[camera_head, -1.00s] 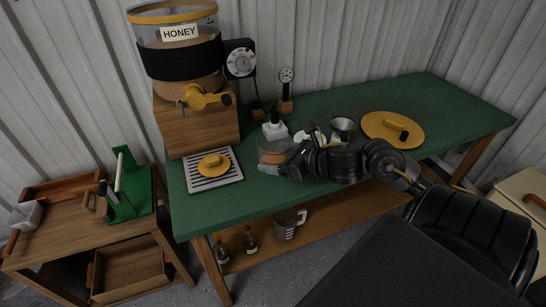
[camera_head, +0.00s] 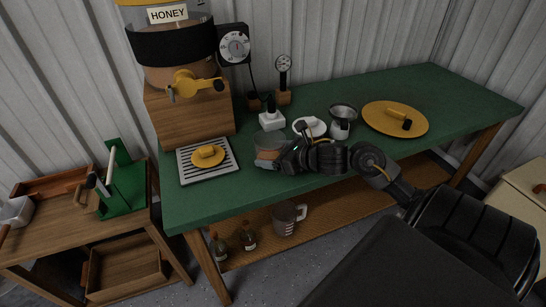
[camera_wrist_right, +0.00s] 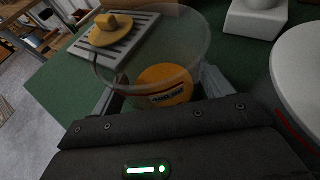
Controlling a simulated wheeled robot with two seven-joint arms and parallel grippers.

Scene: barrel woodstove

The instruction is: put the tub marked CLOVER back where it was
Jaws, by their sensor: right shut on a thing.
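A clear round tub (camera_head: 268,143) with amber content stands upright near the front edge of the green table, to the right of the drip tray (camera_head: 184,176). My right gripper (camera_head: 278,157) is shut on it from the right. A yellow lid with a knob (camera_head: 208,156) lies on the slatted tray. My left gripper is out of view.
Behind the tub stand a white block-like device (camera_head: 271,119), a white round piece (camera_head: 309,127) and a metal funnel cup (camera_head: 341,121). A large yellow lid (camera_head: 380,116) lies to the right. The HONEY tank (camera_head: 170,45) stands at the left. The table's right end is clear.

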